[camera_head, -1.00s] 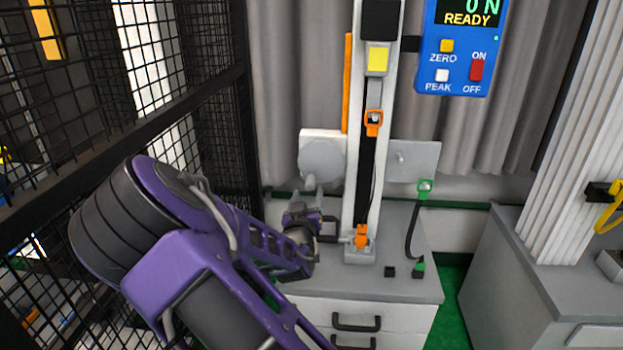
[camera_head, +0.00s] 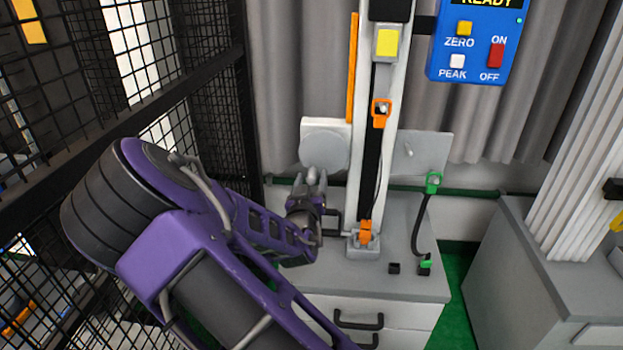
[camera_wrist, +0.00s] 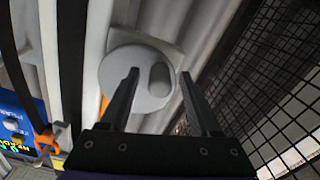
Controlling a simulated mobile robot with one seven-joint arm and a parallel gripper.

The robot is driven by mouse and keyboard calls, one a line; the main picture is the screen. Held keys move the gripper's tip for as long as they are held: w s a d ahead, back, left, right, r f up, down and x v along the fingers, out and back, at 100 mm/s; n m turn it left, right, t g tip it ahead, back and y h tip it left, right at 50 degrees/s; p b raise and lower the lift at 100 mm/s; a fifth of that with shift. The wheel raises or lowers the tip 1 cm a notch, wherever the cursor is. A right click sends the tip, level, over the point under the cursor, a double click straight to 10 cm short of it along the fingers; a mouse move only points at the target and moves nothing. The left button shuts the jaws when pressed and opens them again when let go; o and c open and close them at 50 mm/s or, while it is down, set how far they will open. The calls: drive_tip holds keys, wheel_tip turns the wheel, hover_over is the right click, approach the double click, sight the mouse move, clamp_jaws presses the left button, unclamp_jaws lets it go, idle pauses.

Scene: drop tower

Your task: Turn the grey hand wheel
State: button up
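The grey hand wheel (camera_head: 322,148) is a round disc on a white plate at the left of the tower column. In the wrist view the wheel (camera_wrist: 120,75) faces me, with a rounded grey knob (camera_wrist: 160,79) on its right part. My gripper (camera_head: 317,174) is at the lower edge of the wheel in the head view. In the wrist view my gripper (camera_wrist: 160,73) is open, and the knob shows between its two fingertips. I cannot tell whether the fingers touch the wheel or how deep the knob sits between them.
The tower column (camera_head: 397,80) stands close to the right of the wheel. A blue control box (camera_head: 474,50) hangs at upper right. A black mesh fence (camera_head: 215,110) is on the left. The grey cabinet top (camera_head: 400,225) lies below, with a green-ended cable on it.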

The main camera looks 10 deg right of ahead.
clamp_jaws()
drive_tip(key=shift+d, duration=0.1)
